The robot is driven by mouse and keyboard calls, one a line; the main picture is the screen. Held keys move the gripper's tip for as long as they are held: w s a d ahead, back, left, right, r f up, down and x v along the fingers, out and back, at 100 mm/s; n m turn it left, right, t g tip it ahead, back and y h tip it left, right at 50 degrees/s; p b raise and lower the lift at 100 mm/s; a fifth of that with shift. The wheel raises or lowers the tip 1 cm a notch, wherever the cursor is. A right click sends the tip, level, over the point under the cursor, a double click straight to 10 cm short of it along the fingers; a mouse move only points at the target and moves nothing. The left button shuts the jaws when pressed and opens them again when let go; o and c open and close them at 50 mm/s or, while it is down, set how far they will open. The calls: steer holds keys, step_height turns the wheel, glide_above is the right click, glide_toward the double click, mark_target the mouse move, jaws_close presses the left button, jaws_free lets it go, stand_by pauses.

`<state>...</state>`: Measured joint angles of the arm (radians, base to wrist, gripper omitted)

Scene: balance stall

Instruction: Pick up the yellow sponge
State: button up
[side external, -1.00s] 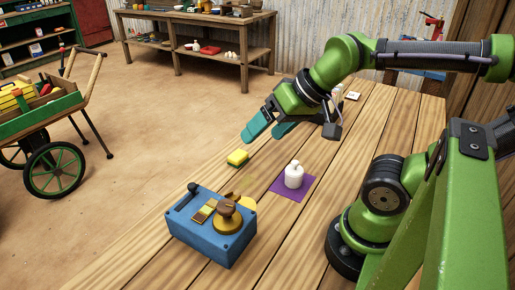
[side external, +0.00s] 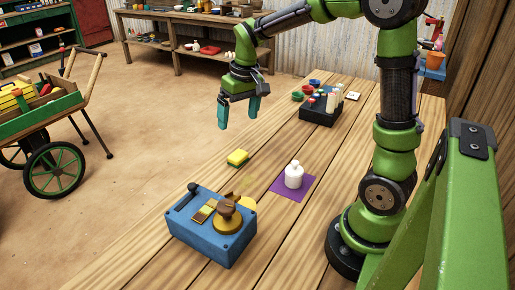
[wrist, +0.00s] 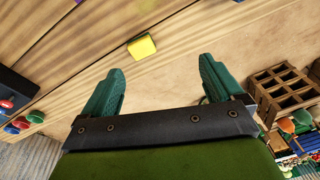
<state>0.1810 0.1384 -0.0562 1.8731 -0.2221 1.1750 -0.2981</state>
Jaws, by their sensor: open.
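The yellow sponge (side external: 237,158) lies on the wooden table near its left edge, with a green layer along its underside in the side view. In the wrist view the sponge (wrist: 142,46) shows beyond the fingertips, left of the middle between them. My gripper (side external: 238,112) is open and empty, its teal fingers pointing down. It is above and, in the side view, behind the sponge, clearly apart from it. Both fingers also show in the wrist view, where the gripper (wrist: 162,72) has nothing between them.
A blue box (side external: 209,230) with a brass fitting stands in front of the sponge. A white bottle (side external: 293,175) stands on a purple mat (side external: 304,193) to the right. A black tray (side external: 320,114) with small containers is at the back. The table around the sponge is clear.

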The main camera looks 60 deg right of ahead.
steer(key=w+d+f+n+g, duration=0.1)
steer(key=w+d+f, duration=0.2)
steer(key=w+d, duration=0.1)
steer(key=n, duration=0.2)
glide_above(238, 154)
steer(key=shift+g+h, duration=0.3)
steer(key=shift+g, duration=0.1)
steer(key=f, duration=0.9)
steer(key=shift+a+f, duration=0.2)
steer(key=shift+d+f, duration=0.15)
steer(key=shift+f, duration=2.7)
steer(key=c, duration=1.1)
